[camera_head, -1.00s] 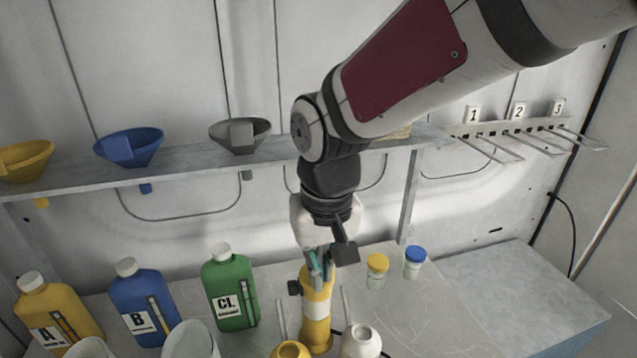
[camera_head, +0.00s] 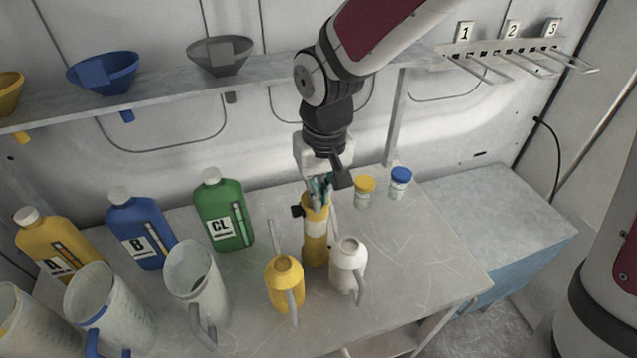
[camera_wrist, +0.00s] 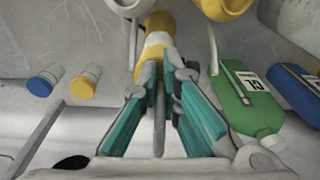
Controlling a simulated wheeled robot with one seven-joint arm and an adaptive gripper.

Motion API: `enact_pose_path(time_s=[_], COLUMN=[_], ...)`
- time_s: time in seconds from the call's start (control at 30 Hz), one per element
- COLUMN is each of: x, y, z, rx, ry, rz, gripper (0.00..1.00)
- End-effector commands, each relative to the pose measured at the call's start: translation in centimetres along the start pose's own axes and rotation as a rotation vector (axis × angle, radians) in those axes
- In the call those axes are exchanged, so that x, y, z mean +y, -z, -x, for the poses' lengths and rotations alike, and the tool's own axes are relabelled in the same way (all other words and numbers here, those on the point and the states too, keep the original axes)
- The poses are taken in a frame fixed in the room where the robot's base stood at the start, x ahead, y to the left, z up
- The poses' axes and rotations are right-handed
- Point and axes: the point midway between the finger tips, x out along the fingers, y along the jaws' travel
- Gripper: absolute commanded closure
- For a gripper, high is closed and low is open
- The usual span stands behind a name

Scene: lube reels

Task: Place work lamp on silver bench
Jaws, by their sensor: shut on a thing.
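The work lamp appears to be the upright yellow cylinder with a pale band (camera_head: 315,246). It stands at the middle of the grey worktop (camera_head: 425,255). My gripper (camera_head: 319,190) is above it, with teal fingers shut on its upper end. In the wrist view, the lamp (camera_wrist: 157,42) runs away from between the fingers of my gripper (camera_wrist: 160,82). A lower bench with a grey top and blue side (camera_head: 500,215) stands to the right, its top bare. I cannot tell which surface is the silver bench.
A yellow can (camera_head: 284,281) and a white can (camera_head: 348,266) stand close in front of the lamp. Green (camera_head: 224,212), blue (camera_head: 141,231) and yellow bottles (camera_head: 58,246) and clear jugs are left. Two small jars (camera_head: 364,191) stand right. A funnel shelf (camera_head: 170,90) is behind.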

Motion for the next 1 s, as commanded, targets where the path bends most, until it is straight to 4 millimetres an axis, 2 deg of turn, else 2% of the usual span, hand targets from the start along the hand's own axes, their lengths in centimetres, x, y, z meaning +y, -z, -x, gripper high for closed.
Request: enact_pose_path(time_s=[0.57, 0.6, 0.67, 1.0], x=[-0.03, -0.02, -0.02, -0.03], y=[0.04, -0.04, -0.05, -0.06], z=[-0.85, -0.83, -0.81, -0.57], rx=[0.004, 0.002, 0.002, 0.002], ry=[-0.001, -0.001, -0.001, -0.001], rz=[0.001, 0.0, 0.0, 0.0], gripper=[1.0, 0.86, 0.74, 0.74])
